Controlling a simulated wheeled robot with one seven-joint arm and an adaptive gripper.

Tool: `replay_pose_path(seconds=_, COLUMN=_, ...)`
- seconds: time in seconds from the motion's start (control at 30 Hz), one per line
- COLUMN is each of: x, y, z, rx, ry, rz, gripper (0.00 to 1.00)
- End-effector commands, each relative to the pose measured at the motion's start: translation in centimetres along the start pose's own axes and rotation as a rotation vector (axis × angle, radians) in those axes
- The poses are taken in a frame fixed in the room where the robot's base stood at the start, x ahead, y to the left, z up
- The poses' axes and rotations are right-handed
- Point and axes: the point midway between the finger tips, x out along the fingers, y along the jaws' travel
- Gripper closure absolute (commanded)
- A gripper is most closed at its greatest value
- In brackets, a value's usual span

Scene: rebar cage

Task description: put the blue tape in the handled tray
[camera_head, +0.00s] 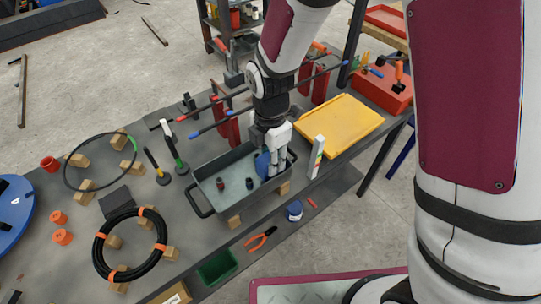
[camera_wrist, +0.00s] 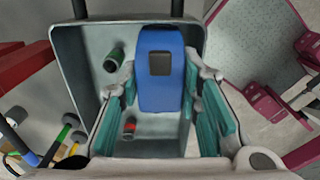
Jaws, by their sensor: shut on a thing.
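The blue tape (camera_wrist: 160,95) is between the teal finger pads of my gripper (camera_wrist: 160,105), which is shut on it. In the head view the tape (camera_head: 262,165) shows as a blue disc beside the fingers of my gripper (camera_head: 275,168). The handled tray (camera_head: 240,205) is a grey-green open box with a dark handle at its left end. My gripper points down into the tray's right part, with the tape inside the walls. The tray's wall also shows in the wrist view (camera_wrist: 72,60). Whether the tape touches the tray floor is not clear.
Two small dark cylinders (camera_head: 220,184) are in the tray. A yellow tray (camera_head: 345,125) and a white upright box (camera_head: 316,157) stand to the right. Orange-handled pliers (camera_head: 261,238) and a blue tin (camera_head: 294,211) lie in front. Red stands with rods (camera_head: 227,122) are behind.

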Motion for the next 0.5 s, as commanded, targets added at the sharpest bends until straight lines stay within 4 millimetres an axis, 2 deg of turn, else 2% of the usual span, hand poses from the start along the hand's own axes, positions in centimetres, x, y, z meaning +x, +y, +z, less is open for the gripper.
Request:
replay_pose_path(seconds=0.03, x=-0.05, y=0.02, z=0.00, rx=0.000, ry=0.000, rz=0.001, gripper=1.00)
replay_pose_path(seconds=0.07, x=-0.04, y=-0.01, z=-0.01, rx=0.000, ry=0.000, rz=0.000, gripper=0.62)
replay_pose_path(seconds=0.1, x=-0.05, y=-0.02, z=-0.01, rx=0.000, ry=0.000, rz=0.000, gripper=0.53)
replay_pose_path(seconds=0.13, x=-0.05, y=-0.02, z=-0.01, rx=0.000, ry=0.000, rz=0.000, gripper=0.49)
replay_pose_path(seconds=0.5, x=-0.35, y=-0.10, z=-0.03, rx=0.000, ry=0.000, rz=-0.002, gripper=0.49)
